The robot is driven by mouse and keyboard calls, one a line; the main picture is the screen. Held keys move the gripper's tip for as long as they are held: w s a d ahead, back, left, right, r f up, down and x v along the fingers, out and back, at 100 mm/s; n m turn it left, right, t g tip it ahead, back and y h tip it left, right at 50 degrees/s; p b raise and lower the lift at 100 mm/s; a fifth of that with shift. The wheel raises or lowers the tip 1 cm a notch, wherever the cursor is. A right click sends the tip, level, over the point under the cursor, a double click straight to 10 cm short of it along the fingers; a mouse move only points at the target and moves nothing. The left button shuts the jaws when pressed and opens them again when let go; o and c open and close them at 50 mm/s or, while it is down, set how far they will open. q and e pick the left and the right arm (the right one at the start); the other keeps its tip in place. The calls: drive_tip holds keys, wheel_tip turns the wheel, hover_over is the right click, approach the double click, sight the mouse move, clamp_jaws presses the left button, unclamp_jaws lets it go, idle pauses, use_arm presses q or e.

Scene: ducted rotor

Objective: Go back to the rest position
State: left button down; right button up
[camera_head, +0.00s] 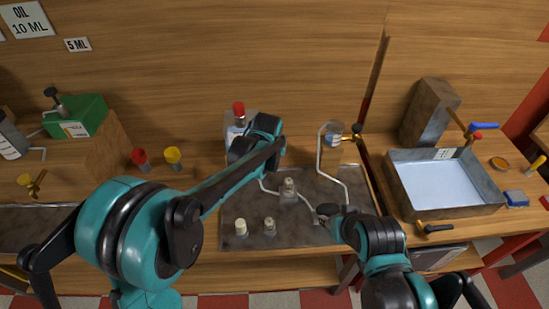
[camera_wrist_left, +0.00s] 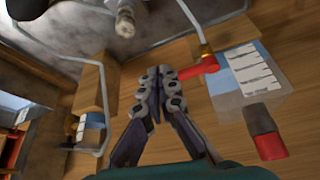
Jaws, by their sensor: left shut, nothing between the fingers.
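My left gripper (camera_wrist_left: 160,82) shows in the left wrist view with its two fingers together and nothing between them. It is over the wooden surface, beside a red-capped bottle (camera_wrist_left: 266,132) with a white label. In the head view my left arm reaches up and right to the same bottle (camera_head: 239,112), and the wrist hides the fingers. My right arm comes in from the lower right. Its dark end (camera_head: 328,210) is low over the right part of the grey mat (camera_head: 290,239), and its fingers are too small to read.
A green box (camera_head: 78,117) and red and yellow caps are at the left.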

use_arm(q)
drive_tip(key=shift+v, duration=1)
drive_tip(key=shift+s+d, duration=0.1)
drive_tip(key=shift+d, duration=0.05)
drive_tip(key=s+a+r+n+t+b, duration=0.15)
drive_tip(key=s+a+r+b, duration=0.25)
drive_tip(key=s+a, duration=0.95)
drive_tip(key=s+a+f+b, duration=0.1)
drive_tip(key=s+a+f, duration=0.2)
drive_tip(key=s, duration=0.3)
drive_tip(key=s+a+f+n+y+b, duration=0.1)
drive_tip(key=s+a+f, duration=0.2)
drive_tip(key=s+a, duration=0.2)
drive_tip(key=shift+s+a+t, duration=0.25)
drive_tip(key=shift+s+t, duration=0.1)
drive_tip(key=shift+s, duration=0.75)
